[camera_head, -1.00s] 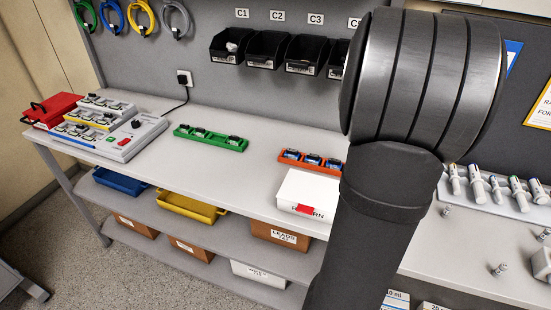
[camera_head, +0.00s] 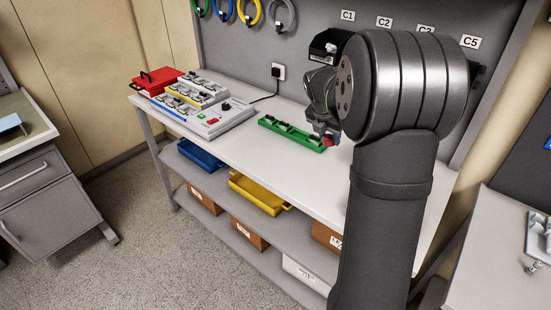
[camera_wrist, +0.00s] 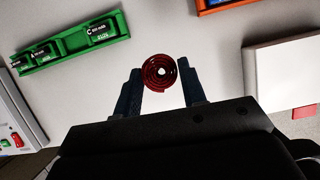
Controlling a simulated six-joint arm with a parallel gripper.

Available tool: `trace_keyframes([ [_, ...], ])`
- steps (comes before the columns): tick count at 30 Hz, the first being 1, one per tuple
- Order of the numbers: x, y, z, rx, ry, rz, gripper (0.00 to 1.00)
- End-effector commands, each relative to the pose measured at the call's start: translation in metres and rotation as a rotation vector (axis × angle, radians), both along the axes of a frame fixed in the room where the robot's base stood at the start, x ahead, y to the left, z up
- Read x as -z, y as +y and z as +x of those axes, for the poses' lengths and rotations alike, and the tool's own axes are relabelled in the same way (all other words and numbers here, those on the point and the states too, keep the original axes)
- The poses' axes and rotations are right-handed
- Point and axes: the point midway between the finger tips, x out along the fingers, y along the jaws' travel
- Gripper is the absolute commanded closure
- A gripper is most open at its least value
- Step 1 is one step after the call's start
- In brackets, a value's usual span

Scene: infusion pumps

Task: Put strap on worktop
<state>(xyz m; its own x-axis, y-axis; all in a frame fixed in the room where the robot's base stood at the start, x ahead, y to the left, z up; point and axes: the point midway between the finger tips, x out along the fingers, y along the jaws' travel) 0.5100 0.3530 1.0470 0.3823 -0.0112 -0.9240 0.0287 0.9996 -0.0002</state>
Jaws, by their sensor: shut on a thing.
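The strap is a small red coil (camera_wrist: 161,73) between the two dark fingers of my gripper (camera_wrist: 162,80) in the wrist view. My gripper is shut on it. In the head view the red strap (camera_head: 328,141) shows below my gripper (camera_head: 324,136), just right of the green rack. The pale worktop (camera_head: 290,165) lies beneath; its bare surface also fills much of the wrist view (camera_wrist: 220,55). The strap appears to be held above the worktop, but the height is hard to tell.
A green rack (camera_head: 292,133) holds dark devices. A grey docking station (camera_head: 203,112) and a red case (camera_head: 157,81) stand at the worktop's left. In the wrist view, a white box (camera_wrist: 285,75) and an orange rack (camera_wrist: 215,4) are at right. Bare worktop lies between.

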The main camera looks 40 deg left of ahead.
Motion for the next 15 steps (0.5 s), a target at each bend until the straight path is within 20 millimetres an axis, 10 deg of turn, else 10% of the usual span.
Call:
trace_keyframes([
  [15, 0.049, 0.093, -0.027, -0.033, 0.001, -0.001, 0.83],
])
